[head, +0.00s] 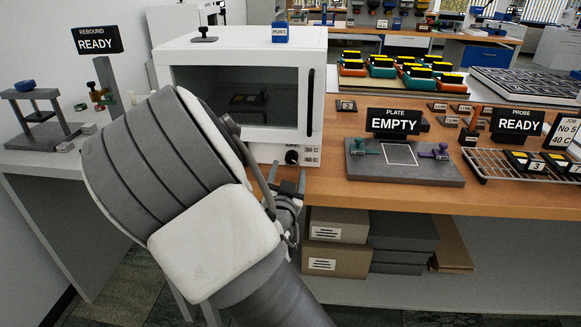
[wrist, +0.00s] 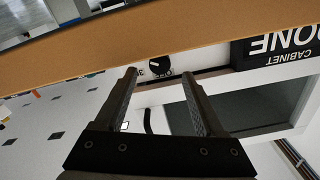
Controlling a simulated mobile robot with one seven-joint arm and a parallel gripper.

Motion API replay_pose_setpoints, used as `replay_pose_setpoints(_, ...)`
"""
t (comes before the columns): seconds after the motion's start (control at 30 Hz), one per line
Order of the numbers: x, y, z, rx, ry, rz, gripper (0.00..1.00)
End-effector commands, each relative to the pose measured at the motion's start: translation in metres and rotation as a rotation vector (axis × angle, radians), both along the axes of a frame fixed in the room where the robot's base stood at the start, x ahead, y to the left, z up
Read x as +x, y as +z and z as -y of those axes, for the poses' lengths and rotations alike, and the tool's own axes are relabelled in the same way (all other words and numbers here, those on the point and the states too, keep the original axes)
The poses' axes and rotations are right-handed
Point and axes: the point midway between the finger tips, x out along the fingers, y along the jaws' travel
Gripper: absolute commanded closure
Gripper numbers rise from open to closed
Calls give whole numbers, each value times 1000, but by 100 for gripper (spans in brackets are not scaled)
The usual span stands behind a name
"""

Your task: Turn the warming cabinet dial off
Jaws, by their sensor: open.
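The dial (head: 292,157) is a small black knob with a white mark, low on the front of the white warming cabinet (head: 235,52). In the head view printed temperature labels stand beside it. In the wrist view the dial (wrist: 160,66) lies beyond and between my fingertips, with its white mark toward the upper left of that tilted picture. My gripper (head: 289,178) is open and empty, just below and in front of the dial, apart from it; its two fingers also show in the wrist view (wrist: 160,76). The cabinet door is shut, and my arm hides its lower left.
A black sign reading DONE, CABINET (wrist: 278,45) appears upside down in the wrist view. The wooden bench (head: 480,205) holds a grey plate fixture (head: 405,175) and a wire rack (head: 490,160) to the right. Boxes (head: 338,243) stand under the bench.

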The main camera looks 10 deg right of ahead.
Motion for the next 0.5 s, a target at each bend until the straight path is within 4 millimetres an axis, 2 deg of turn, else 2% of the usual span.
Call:
replay_pose_setpoints(0.03,10,-1,4,-1,-3,2,28)
replay_pose_setpoints(0.2,34,-1,12,-2,-1,0,28)
replay_pose_setpoints(0.5,48,0,16,0,-1,0,28)
